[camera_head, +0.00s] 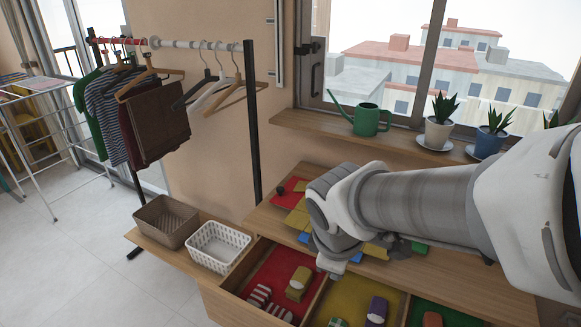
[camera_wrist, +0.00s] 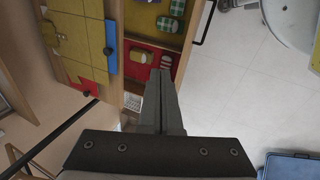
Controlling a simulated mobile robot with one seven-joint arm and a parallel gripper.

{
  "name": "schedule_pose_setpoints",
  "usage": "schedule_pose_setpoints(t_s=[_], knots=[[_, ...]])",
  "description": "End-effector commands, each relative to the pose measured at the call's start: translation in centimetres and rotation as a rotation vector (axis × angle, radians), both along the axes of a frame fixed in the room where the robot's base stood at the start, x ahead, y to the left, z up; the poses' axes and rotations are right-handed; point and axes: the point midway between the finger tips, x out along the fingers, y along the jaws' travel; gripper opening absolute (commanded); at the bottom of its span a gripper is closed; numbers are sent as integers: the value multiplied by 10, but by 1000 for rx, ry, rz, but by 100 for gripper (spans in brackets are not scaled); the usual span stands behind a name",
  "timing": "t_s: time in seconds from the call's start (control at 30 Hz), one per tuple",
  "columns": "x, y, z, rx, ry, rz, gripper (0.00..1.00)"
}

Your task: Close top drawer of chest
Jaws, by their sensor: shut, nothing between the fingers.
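The chest (camera_head: 385,268) stands below the window sill, with its wooden top partly behind my arm. Its top drawer (camera_head: 309,301) is pulled out, showing red, yellow and green compartments with folded socks and clothes inside. In the wrist view the open drawer (camera_wrist: 184,57) shows at the top, with a dark bar handle (camera_wrist: 206,24) on its front. My gripper (camera_head: 331,268) is over the red compartment side of the drawer in the head view. In the wrist view my gripper (camera_wrist: 160,76) is shut and empty, its tips by the red compartment's end; contact is unclear.
A brown basket (camera_head: 166,221) and a white basket (camera_head: 218,247) sit on a low shelf left of the chest. A clothes rack (camera_head: 252,125) stands behind them. A green watering can (camera_head: 367,119) and potted plants (camera_head: 438,131) line the sill. Open floor (camera_head: 85,265) lies left.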

Motion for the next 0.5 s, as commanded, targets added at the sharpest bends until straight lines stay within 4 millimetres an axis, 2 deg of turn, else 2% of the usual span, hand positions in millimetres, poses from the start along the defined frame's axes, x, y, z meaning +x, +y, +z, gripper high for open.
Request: schedule_pose_setpoints(t_s=[0.03, 0.23, 0.4, 0.5], knots=[[5, 14, -25, -48, 31, 124, 0], [14, 67, -97, -218, 119, 621, 0], [7, 111, -160, -331, 187, 1030, 0], [-1, 131, -190, -376, 216, 1219, 0]])
